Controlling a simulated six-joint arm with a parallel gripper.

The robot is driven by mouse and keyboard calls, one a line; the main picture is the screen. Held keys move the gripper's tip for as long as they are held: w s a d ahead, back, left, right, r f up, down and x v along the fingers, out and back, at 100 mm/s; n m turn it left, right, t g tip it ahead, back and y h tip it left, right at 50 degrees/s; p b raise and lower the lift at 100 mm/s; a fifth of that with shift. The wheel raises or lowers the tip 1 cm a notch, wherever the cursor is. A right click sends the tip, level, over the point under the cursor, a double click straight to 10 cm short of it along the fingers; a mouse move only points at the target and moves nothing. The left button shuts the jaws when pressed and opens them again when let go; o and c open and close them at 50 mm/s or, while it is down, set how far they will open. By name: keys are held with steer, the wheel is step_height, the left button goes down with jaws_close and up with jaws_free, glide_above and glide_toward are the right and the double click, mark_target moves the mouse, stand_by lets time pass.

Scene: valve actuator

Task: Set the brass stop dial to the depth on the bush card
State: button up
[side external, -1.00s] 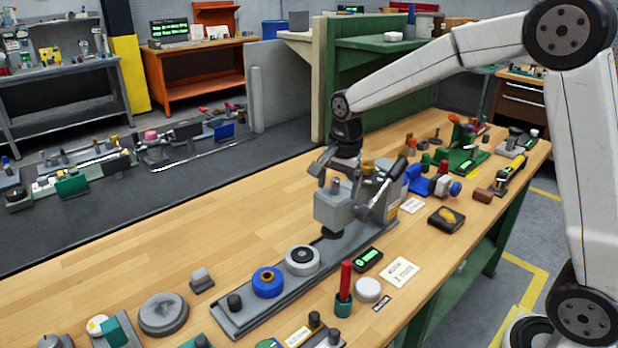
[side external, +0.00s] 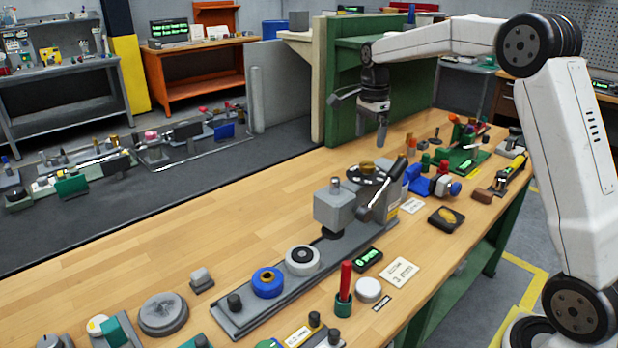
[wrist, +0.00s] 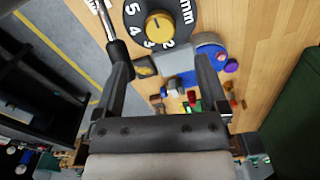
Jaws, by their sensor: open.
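The brass stop dial (side external: 367,168) sits on top of the grey press, with a dark disc under its knob. In the wrist view, the brass knob (wrist: 158,25) is at the top, ringed by white numbers, of which 5, 4, 3, 2 and "mm" show. I cannot tell surely which number it is set to. The bush card (side external: 400,272) is a cream card lying on the bench in front of the press; it seems to read 3 with small print. My gripper (side external: 382,132) is open and empty, above and behind the press, apart from the dial.
The press lever (side external: 381,190) slants up beside the dial. A small green display (side external: 368,260) lies by the press base. Blue and grey rings (side external: 267,282) sit on the rail. A blue clamp (side external: 420,181) is right of the press. Bench left of the press is clear.

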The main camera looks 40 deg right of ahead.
mark_target(367, 164)
steer(key=shift+f, duration=3.75)
jaws_close()
